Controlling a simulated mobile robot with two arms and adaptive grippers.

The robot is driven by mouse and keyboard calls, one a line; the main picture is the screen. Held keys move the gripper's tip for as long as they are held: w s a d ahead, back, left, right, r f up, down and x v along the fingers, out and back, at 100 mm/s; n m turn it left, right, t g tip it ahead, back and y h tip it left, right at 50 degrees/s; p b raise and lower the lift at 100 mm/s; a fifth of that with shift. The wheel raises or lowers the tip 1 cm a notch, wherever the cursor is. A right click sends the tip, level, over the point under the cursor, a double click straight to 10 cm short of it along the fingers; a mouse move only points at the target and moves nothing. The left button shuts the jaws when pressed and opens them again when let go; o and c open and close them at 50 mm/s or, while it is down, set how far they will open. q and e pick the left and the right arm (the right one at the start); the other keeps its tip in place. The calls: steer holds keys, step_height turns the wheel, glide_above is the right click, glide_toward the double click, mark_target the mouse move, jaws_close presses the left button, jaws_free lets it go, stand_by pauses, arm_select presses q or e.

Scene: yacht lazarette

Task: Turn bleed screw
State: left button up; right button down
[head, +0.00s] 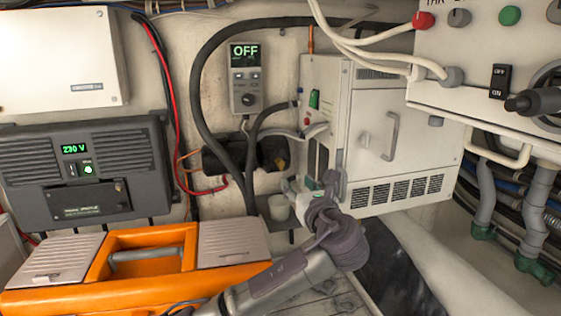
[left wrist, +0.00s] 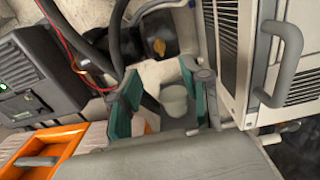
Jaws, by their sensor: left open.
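A small yellow knob (head: 282,163), which may be the bleed screw, sits on the right end of a black unit (head: 262,153) on the back wall. The yellow knob also shows in the left wrist view (left wrist: 158,46), beyond and above the fingers. My left gripper (head: 314,186) is open and empty, in front of the white cabinet's lower left corner, to the right of and nearer than the knob. Its teal finger pads show apart in the left wrist view (left wrist: 163,103). A white cup (left wrist: 173,100) appears between them, farther off. My right gripper is not in view.
The white cabinet (head: 385,130) with its handle stands close to the right of my left gripper. An orange toolbox (head: 140,240) sits at lower left. A controller reading OFF (head: 245,75) hangs above.

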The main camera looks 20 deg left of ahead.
mark_target(282, 164)
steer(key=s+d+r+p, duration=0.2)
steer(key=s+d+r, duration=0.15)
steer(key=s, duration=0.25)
arm_select(q)
steer(key=p+x, duration=0.1)
steer(key=x, duration=0.8)
steer(key=shift+a+r+p, duration=0.1)
steer(key=shift+a+p, duration=0.1)
steer(key=shift+p, duration=0.1)
steer(key=shift+p+x, duration=0.45)
steer(key=shift+x, duration=0.7)
steer(key=shift+w+a, duration=0.15)
steer(key=shift+w, duration=0.15)
steer(key=shift+s, duration=0.1)
steer(key=c, duration=0.7)
jaws_close()
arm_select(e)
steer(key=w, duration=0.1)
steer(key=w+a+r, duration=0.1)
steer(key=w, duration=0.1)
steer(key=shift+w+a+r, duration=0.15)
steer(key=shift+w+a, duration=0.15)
